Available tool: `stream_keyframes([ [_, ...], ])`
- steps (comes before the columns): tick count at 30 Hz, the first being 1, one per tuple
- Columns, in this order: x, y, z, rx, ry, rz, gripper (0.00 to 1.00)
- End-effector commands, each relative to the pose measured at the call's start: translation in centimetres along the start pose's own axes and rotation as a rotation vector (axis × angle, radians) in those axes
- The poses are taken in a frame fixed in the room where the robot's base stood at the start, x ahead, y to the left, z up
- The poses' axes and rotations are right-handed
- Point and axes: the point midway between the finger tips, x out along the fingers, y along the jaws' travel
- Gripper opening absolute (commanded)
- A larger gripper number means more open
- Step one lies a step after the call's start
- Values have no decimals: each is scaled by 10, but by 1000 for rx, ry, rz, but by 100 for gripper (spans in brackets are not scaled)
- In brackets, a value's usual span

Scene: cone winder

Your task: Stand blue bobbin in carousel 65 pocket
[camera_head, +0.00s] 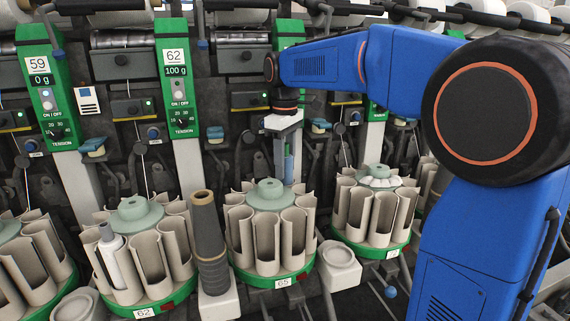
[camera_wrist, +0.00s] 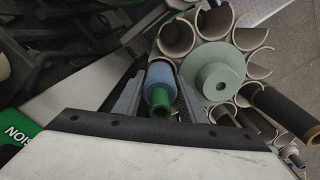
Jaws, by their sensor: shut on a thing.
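My gripper (camera_head: 288,147) points down over the back right of carousel 65. It is shut on the blue bobbin (camera_head: 289,166), which is roughly upright. In the wrist view the blue bobbin (camera_wrist: 160,78) shows its green tube end between the two fingers (camera_wrist: 158,98). Carousel 65 (camera_head: 268,226) has a ring of beige pockets around a pale green hub and a label at its front. The carousel's hub (camera_wrist: 216,74) lies right of the bobbin in the wrist view. The visible front pockets look empty. Whether the bobbin's lower end is inside a pocket is hidden.
A tall brown-grey cone (camera_head: 209,240) stands between carousel 65 and carousel 62 (camera_head: 137,216). Carousel 62 holds a white bobbin (camera_head: 115,258). Another carousel (camera_head: 372,210) stands to the right. Green tension panels (camera_head: 177,78) and machine levers rise behind.

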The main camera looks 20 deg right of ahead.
Motion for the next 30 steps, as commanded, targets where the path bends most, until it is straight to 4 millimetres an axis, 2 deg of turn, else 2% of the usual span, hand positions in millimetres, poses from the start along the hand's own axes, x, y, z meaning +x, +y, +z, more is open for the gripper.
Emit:
stream_keyframes([
  [12,20,0,0,0,-1,-1,19],
  [13,19,0,0,0,0,0,42],
  [15,19,0,0,0,0,0,59],
  [25,18,0,0,0,0,0,59],
  [30,3,0,0,0,1,0,59],
])
